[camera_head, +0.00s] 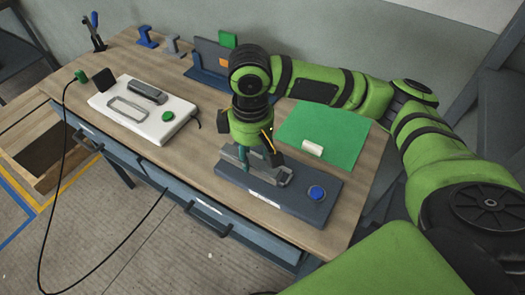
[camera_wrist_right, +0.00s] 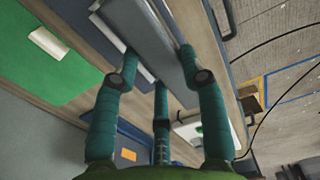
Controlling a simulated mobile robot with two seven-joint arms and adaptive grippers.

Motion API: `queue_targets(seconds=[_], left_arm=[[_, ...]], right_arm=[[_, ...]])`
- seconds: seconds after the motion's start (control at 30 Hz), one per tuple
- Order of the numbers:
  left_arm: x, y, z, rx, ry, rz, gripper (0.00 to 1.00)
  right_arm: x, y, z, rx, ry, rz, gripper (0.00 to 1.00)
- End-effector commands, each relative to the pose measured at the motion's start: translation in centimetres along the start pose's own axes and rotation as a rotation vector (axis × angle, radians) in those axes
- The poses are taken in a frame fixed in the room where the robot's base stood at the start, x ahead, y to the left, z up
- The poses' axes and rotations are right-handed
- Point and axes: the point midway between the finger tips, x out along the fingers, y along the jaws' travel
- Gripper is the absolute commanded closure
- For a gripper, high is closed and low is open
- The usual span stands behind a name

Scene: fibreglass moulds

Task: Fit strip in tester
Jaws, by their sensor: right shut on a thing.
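My right gripper (camera_head: 258,158) reaches down over a dark blue-grey device (camera_head: 228,172) with a blue button (camera_head: 316,192). Its teal fingers, also in the right wrist view (camera_wrist_right: 160,65), are closed around a grey bar (camera_wrist_right: 158,32) at the device. A lighter grey frame (camera_wrist_right: 108,20) lies beside the bar. I cannot tell whether the bar is the strip or part of the device, or whether it touches the base. A white device (camera_head: 115,119) with a green button (camera_head: 168,116), a grey frame (camera_head: 126,110) and a dark grey block (camera_head: 148,92) stands to the left. My left gripper is not in view.
A green mat (camera_head: 340,135) with a pale block (camera_head: 312,149) lies behind the dark device. A blue rack (camera_head: 208,76), small blue (camera_head: 147,38) and grey (camera_head: 171,46) stands and a tool (camera_head: 96,35) stand at the back.

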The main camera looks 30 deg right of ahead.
Motion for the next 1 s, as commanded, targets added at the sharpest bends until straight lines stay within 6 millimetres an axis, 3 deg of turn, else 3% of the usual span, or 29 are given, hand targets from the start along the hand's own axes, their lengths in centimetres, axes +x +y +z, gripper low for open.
queue_targets(seconds=[0.13,0.3,0.47,0.7,1.0], left_arm=[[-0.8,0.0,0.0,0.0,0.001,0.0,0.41],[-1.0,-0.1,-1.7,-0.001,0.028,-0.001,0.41],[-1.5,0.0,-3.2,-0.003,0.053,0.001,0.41],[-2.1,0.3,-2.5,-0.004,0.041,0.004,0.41],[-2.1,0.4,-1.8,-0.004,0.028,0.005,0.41]], right_arm=[[1.7,3.3,-0.1,0.006,-0.003,0.002,0.93],[3.0,5.1,-0.4,0.002,-0.001,0.0,0.93],[4.3,5.4,-0.4,0.0,-0.003,0.0,0.93],[7.1,5.4,-0.4,-0.001,0.0,0.002,0.93],[7.2,5.4,-0.5,-0.001,0.002,0.002,0.93]])
